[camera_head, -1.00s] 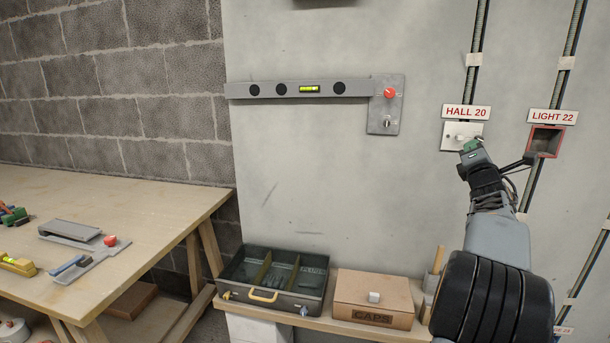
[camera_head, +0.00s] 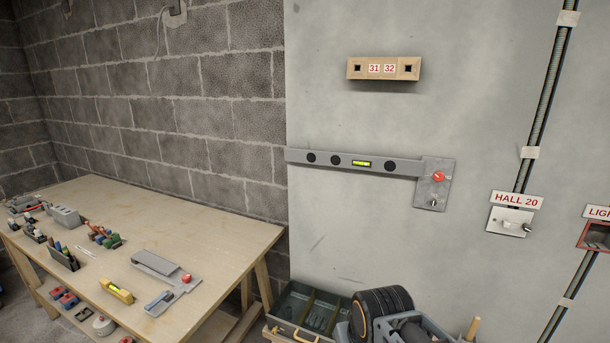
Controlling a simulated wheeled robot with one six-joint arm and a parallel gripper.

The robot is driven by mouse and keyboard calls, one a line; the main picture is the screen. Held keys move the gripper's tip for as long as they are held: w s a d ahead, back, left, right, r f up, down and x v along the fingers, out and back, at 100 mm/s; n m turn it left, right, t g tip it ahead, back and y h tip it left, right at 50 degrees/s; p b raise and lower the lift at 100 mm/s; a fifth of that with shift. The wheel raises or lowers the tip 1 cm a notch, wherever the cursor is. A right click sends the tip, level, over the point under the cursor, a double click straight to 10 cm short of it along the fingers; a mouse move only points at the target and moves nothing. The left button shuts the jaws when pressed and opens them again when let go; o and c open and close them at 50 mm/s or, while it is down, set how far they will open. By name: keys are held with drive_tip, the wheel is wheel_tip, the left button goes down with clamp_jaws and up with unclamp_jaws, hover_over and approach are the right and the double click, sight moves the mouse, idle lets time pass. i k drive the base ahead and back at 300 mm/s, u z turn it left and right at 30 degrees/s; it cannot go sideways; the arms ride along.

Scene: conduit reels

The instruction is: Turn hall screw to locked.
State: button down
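The hall screw (camera_head: 526,227) sits on the white cover plate (camera_head: 495,219) under the "HALL 20" label (camera_head: 516,200), on the grey wall at the right. It is small here, and I cannot tell whether it stands at locked. My gripper itself is not visible. Nothing of mine touches the plate.
A level bar with a grey plate and red knob (camera_head: 438,176) hangs left of the hall plate. A red-framed open box (camera_head: 594,236) is at the right edge. An open toolbox (camera_head: 290,301) stands below, and a cluttered workbench (camera_head: 215,272) stands at left.

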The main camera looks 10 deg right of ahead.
sight(527, 227)
drive_tip(key=z, duration=1.55)
drive_tip(key=k, duration=0.5)
drive_tip(key=z, duration=1.6)
drive_tip(key=i, duration=0.95)
drive_tip(key=u, duration=2)
